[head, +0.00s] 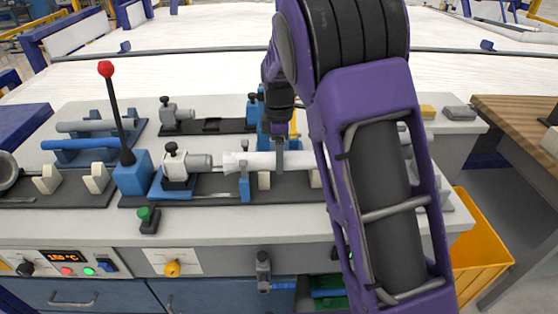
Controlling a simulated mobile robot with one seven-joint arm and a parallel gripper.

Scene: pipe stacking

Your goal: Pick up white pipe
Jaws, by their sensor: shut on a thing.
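The white pipe (245,161) lies horizontally over the dark fixture plate in the middle of the bench. Its wider left end points at a grey cylindrical fitting. A blue clamp post stands in front of it. My gripper (278,157) reaches down over the pipe right of that post and is shut on it. The pipe's right part is hidden behind my purple arm. I cannot tell if the pipe is lifted off its supports.
A black lever with a red knob (105,69) rises left of the pipe. Grey and blue pipes (80,144) lie on a rack at the left. A control panel (68,262) is on the bench front. A yellow bin (478,240) stands right, beside a wooden table (520,115).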

